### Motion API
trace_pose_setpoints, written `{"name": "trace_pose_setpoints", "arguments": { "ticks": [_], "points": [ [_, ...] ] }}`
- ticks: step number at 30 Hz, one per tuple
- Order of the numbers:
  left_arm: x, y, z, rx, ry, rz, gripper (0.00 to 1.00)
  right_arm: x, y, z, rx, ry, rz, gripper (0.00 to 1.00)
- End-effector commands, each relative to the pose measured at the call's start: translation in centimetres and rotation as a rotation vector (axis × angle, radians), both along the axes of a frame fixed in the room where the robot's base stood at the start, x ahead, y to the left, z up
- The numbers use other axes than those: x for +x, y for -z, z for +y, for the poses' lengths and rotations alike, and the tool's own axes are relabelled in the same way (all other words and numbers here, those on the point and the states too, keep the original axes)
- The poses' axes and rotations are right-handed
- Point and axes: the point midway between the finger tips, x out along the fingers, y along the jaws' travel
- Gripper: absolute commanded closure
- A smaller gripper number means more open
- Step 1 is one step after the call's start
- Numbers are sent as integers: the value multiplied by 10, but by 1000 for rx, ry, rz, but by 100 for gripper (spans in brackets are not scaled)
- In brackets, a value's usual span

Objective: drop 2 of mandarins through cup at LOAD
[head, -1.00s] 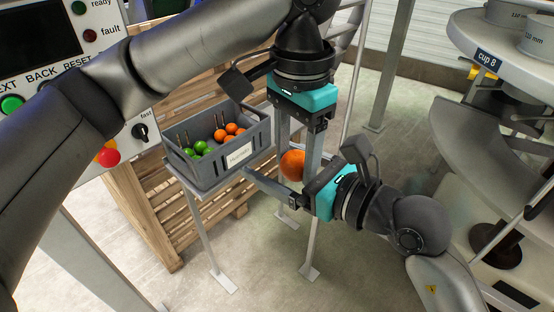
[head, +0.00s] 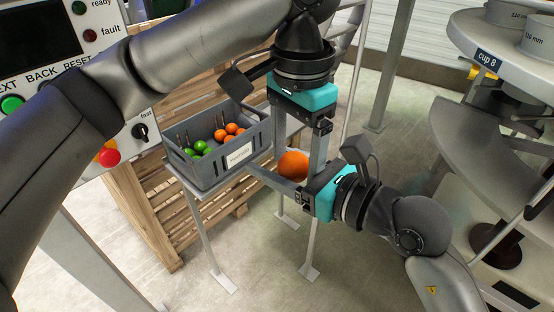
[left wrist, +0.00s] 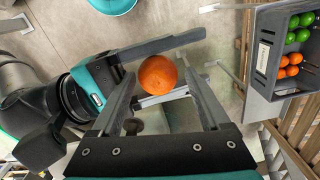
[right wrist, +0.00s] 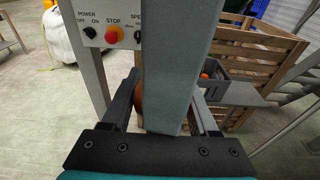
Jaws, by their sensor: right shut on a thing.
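An orange mandarin (head: 293,165) is between the fingers of my right gripper (head: 288,175), which is shut on it and points left in the head view. My left gripper (head: 300,145) points down from above, its fingers open on either side of the same mandarin. In the left wrist view the mandarin (left wrist: 158,75) shows with gaps to both left fingers. In the right wrist view a left finger hides most of the mandarin (right wrist: 138,98). More orange mandarins (head: 230,131) lie in a grey crate (head: 212,178). A carousel plate labelled cup 8 (head: 488,58) is at the right.
Green fruits (head: 201,149) share the crate, which stands on a metal stand before a wooden pallet box (head: 150,215). A control panel (head: 40,45) with an emergency stop is at the left. Open floor lies between the crate stand and the carousel (head: 480,180).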

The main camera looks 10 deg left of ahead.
Motion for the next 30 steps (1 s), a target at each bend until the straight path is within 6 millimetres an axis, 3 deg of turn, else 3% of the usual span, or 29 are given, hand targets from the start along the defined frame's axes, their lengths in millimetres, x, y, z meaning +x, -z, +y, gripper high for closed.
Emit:
{"name": "trace_pose_setpoints", "arguments": {
  "ticks": [3,14,30],
  "points": [
    [-1,0,0,0,4,3,6,1,0,-1,-1,3,-1,94],
    [-2,-9,-1,-2,10,5,6,3,1,-2,-3,7,1,94],
    [0,-94,0,0,-1,-3,6,2,1,-1,-3,6,1,94]
  ]
}}
